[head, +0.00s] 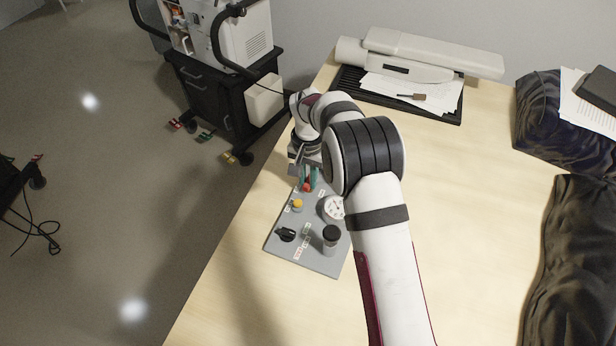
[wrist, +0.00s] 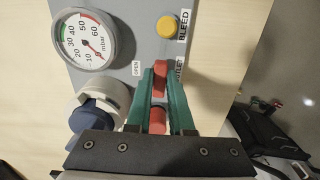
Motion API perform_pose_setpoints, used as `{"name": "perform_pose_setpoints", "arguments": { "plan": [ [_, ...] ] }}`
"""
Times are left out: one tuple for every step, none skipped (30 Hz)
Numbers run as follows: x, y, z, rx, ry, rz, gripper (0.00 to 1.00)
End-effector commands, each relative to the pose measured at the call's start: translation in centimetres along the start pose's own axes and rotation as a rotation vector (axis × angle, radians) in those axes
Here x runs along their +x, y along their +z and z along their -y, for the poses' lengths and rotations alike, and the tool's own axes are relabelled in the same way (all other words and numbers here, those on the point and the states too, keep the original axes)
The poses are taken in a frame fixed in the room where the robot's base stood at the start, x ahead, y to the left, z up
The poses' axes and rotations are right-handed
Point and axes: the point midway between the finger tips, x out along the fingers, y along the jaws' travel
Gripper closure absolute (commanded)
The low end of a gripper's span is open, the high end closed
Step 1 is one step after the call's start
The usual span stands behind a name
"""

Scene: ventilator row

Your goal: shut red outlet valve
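The red outlet valve (wrist: 160,82) is on the grey panel (wrist: 140,20), next to a small OPEN label and a partly hidden label that seems to read OUTLET. In the wrist view my gripper (wrist: 160,75) has one teal finger on each side of the red handle. The fingers are apart with the handle between them. I cannot tell whether they press on it. In the head view my gripper (head: 305,178) is low at the panel's far end, and a bit of the red valve (head: 308,187) shows beside the teal fingers. The valve's base is partly hidden by my gripper.
A yellow bleed button (wrist: 168,27) and a pressure gauge (wrist: 84,39) are close by. A dark blue knob (wrist: 95,118) is beside the fingers. A black knob (head: 286,234) and a black-capped cylinder (head: 331,236) stand on the panel's near end.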

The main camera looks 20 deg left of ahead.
Motion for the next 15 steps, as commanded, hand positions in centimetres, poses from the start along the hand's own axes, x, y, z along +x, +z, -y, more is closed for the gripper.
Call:
{"name": "perform_pose_setpoints", "arguments": {
  "plan": [
    [-0.04,-0.10,0.06,0.000,-0.002,-0.003,0.73],
    [-0.03,-0.09,0.05,0.000,-0.002,-0.003,0.68],
    [-0.03,-0.08,0.05,0.000,-0.002,-0.003,0.60],
    [-0.03,-0.08,0.04,0.000,-0.002,-0.003,0.55],
    [-0.03,-0.07,0.04,0.000,-0.001,-0.002,0.50],
    [-0.02,-0.06,0.03,0.000,-0.001,-0.002,0.50],
    [-0.02,-0.06,0.03,0.000,-0.001,-0.002,0.50],
    [-0.02,-0.05,0.03,0.000,-0.001,-0.002,0.50],
    [-0.02,-0.05,0.02,0.000,-0.001,-0.002,0.50],
    [-0.02,-0.04,0.02,0.000,-0.001,-0.001,0.50],
    [-0.02,-0.04,0.02,0.000,-0.001,-0.001,0.50],
    [-0.02,-0.04,0.02,0.000,-0.001,-0.001,0.50],
    [-0.08,-0.04,0.02,0.000,-0.001,-0.001,0.50],
    [-0.21,-0.05,0.03,0.000,-0.001,-0.002,0.50],
    [-0.53,-0.08,0.04,0.000,-0.002,-0.002,0.50]
  ]
}}
